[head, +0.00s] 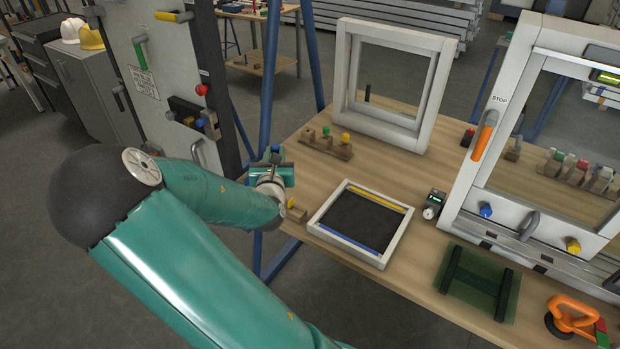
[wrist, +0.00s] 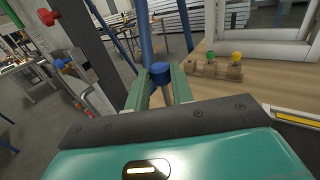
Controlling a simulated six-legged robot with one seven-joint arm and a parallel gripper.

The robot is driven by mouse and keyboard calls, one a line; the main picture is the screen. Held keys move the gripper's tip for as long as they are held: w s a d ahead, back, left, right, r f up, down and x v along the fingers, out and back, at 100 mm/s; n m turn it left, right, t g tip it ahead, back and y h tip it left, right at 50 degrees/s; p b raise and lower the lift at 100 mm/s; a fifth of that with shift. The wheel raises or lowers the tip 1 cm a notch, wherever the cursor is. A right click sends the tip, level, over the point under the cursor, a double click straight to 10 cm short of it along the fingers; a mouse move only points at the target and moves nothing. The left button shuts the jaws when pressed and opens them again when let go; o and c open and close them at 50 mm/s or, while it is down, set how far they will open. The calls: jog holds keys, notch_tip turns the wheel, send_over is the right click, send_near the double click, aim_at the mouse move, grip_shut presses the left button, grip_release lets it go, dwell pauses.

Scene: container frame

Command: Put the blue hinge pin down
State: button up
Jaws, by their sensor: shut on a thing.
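My gripper (head: 272,166) is shut on the blue hinge pin (wrist: 160,72), and its blue head stands up between the two fingertips in the wrist view. The blue head (head: 276,148) also shows small in the head view, and the rest of the pin is hidden by the fingers. My gripper is in the air beside the left edge of the wooden table (head: 410,210). A wooden pin block (head: 338,151) on the table carries a green pin (head: 326,130) and a yellow pin (head: 346,137); the block also shows at right in the wrist view (wrist: 228,72).
A tray with a pale rim (head: 393,240) lies near the table's front edge. An upright pale frame (head: 347,60) stands behind the block. A larger frame with an orange handle (head: 484,136) stands right. A grey door panel (head: 167,60) with a red knob is at left.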

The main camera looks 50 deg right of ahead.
jog(key=s+d+f, duration=0.2)
jog(key=d+f, duration=0.1)
jog(key=s+d+f, duration=0.2)
jog(key=f, duration=0.2)
jog(key=s+d+f, duration=0.2)
jog(key=d+f, duration=0.1)
jog(key=f, duration=0.1)
jog(key=shift+s+d+f, duration=0.2)
jog(key=shift+d+f, duration=0.05)
jog(key=shift+d, duration=0.05)
jog(key=shift+f, duration=0.35)
